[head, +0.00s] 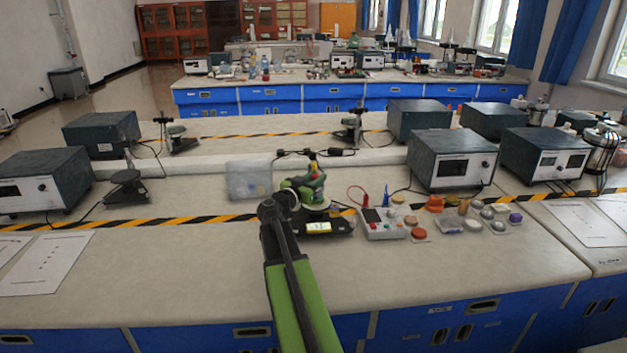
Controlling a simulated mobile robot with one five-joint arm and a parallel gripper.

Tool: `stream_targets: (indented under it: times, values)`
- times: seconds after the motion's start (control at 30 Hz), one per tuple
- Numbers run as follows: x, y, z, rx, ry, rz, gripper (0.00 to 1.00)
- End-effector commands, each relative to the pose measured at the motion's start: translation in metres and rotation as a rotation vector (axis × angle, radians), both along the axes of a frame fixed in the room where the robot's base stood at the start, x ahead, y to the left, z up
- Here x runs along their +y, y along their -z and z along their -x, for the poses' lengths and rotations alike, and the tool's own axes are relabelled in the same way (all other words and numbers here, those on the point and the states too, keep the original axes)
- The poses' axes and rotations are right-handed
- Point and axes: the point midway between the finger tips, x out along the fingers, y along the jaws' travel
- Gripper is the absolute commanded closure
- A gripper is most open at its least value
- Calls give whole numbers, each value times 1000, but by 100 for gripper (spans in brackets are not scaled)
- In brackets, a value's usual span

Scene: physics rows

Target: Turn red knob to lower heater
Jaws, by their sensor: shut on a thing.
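My green and black gripper (306,188) is over the heater near the middle of the bench. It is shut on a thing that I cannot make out. The heater is a low dark device with a pale round top and a lit yellowish display (318,227) on its front. My arm comes up from below and covers the heater's left side.
A clear plastic box (249,180) stands just left of the gripper. A light control box (382,224) with leads and several small coloured pieces lie to the right. Dark instrument boxes (452,159) stand behind. The bench front (180,280) is clear.

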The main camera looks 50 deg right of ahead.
Motion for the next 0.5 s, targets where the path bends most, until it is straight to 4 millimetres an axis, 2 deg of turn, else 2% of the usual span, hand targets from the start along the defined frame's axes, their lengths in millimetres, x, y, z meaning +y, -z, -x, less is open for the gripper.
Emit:
stream_targets:
  times: [0.03,0.5]
  values:
    - [-1,0,-7,-1,40,0,100]
    - [-3,0,-6,-1,481,-2,100]
